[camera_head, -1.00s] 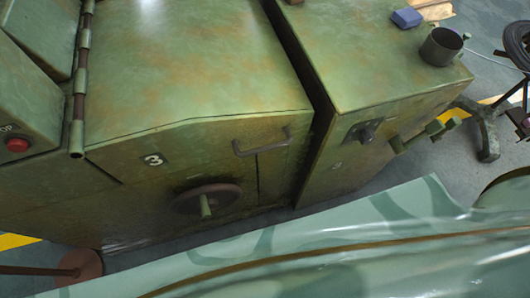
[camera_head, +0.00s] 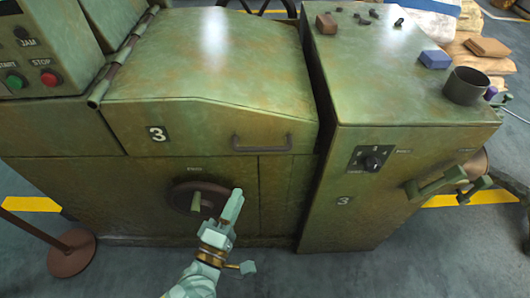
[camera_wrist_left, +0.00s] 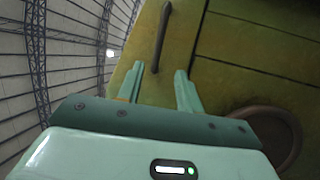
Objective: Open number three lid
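The number three lid (camera_head: 215,65) is the green, worn, sloping cover of the left machine, with a "3" plate (camera_head: 157,134) on its front. It looks closed. Its dark bar handle (camera_head: 262,143) is on the front edge, right of the plate. My left gripper (camera_head: 236,196) is in front of the machine, below the handle and beside the handwheel. In the left wrist view its two fingers (camera_wrist_left: 160,76) are apart with nothing between them. The handle (camera_wrist_left: 161,38) shows beyond the fingertips, roughly in line with the gap. My right gripper is not in view.
A dark handwheel (camera_head: 181,197) sits below the lid. A second green machine (camera_head: 340,215) with a knob and crank (camera_head: 440,182) stands to the right across a narrow gap. A brown round-based post (camera_head: 72,255) stands at left. The floor in front is clear.

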